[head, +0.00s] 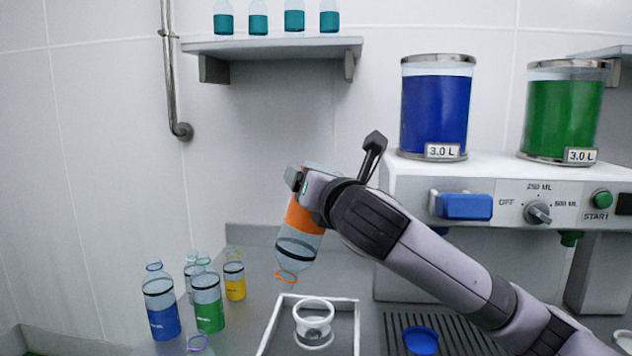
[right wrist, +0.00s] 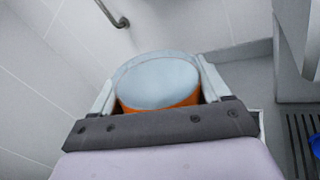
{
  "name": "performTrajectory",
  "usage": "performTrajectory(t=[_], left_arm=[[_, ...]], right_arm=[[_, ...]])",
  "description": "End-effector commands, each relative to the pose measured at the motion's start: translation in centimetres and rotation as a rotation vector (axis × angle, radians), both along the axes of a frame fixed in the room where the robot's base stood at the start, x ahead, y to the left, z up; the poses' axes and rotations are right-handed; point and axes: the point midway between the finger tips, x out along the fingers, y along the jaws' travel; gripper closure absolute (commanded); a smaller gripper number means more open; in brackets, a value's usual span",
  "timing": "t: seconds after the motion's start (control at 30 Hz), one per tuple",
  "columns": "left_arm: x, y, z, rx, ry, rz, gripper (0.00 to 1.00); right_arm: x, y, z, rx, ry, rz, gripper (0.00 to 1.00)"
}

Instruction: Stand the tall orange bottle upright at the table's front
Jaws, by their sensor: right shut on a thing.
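The orange bottle (head: 304,216) is clear with an orange section and a dark band. In the right wrist view, the bottle's round pale base (right wrist: 158,82) with an orange edge sits between the two fingers (right wrist: 158,90). The arm hides part of the bottle's upper end. My left gripper is not in view.
Blue (head: 161,308), green (head: 208,305) and yellow (head: 235,278) bottles stand at left; a purple-ringed one (head: 200,345) is cut off in front. The dispenser (head: 400,205) and drip grate (head: 462,344) are at right.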

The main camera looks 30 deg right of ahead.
Motion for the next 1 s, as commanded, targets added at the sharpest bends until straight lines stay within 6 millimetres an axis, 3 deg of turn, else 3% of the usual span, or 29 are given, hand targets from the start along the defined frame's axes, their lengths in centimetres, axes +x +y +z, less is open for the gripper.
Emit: performTrajectory(t=[0.2, 0.53, 0.8, 1.0], left_arm=[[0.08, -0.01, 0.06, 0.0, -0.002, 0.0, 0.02], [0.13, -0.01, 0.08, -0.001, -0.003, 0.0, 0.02], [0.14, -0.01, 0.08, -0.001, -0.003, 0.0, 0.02], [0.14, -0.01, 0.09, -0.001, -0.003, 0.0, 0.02]], right_arm=[[0.0, 0.03, -0.04, 0.176, -0.031, 0.001, 0.74], [0.01, 0.04, -0.04, 0.213, -0.038, 0.0, 0.74], [0.0, 0.08, -0.1, 0.567, -0.102, 0.001, 0.74], [-0.01, 0.01, -0.01, 0.695, -0.128, 0.001, 0.74]])
